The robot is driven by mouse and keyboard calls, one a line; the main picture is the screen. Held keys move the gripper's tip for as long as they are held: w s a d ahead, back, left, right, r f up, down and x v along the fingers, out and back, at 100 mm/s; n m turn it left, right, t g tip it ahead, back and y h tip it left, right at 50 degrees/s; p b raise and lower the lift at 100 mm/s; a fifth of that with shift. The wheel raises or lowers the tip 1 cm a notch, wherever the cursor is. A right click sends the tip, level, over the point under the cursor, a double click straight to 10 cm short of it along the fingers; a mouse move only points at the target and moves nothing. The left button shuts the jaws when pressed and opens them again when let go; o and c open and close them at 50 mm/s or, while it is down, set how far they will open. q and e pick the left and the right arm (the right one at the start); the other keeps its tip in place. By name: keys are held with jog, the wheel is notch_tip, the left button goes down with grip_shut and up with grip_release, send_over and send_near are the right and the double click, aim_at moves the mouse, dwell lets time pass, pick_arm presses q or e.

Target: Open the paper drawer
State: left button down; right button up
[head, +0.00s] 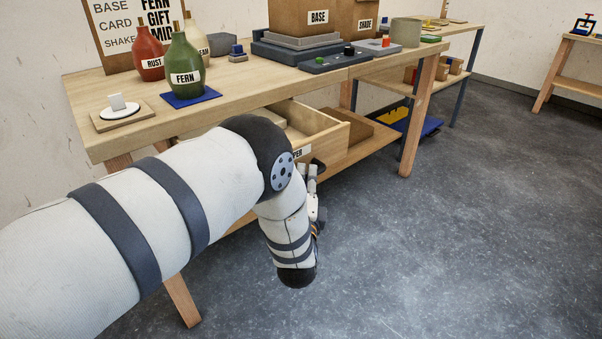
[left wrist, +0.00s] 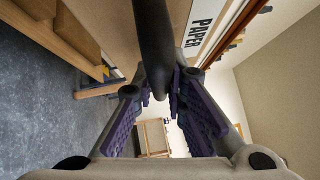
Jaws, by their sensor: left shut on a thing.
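The paper drawer (head: 322,141) is pulled partly out from under the wooden workbench, and its open top shows. Its white label (head: 299,153) is partly hidden by my left arm; the label reads PAPER in the left wrist view (left wrist: 200,22). My left gripper (head: 314,176) is at the drawer front, partly hidden behind my forearm. In the left wrist view its purple-padded fingers (left wrist: 160,88) are shut on the dark drawer handle (left wrist: 155,45). My right gripper is in neither view.
A lower shelf (head: 345,150) lies below the drawer. The grey floor (head: 450,230) in front is clear.

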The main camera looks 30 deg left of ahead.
pick_arm(q)
jog(key=shift+s+d, duration=0.3)
jog(key=shift+d, duration=0.4)
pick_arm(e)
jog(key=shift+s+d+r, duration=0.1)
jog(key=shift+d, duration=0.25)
pick_arm(q)
jog(key=c, duration=1.6)
grip_release()
jog(key=v, duration=1.2)
jog(key=shift+f, duration=0.15)
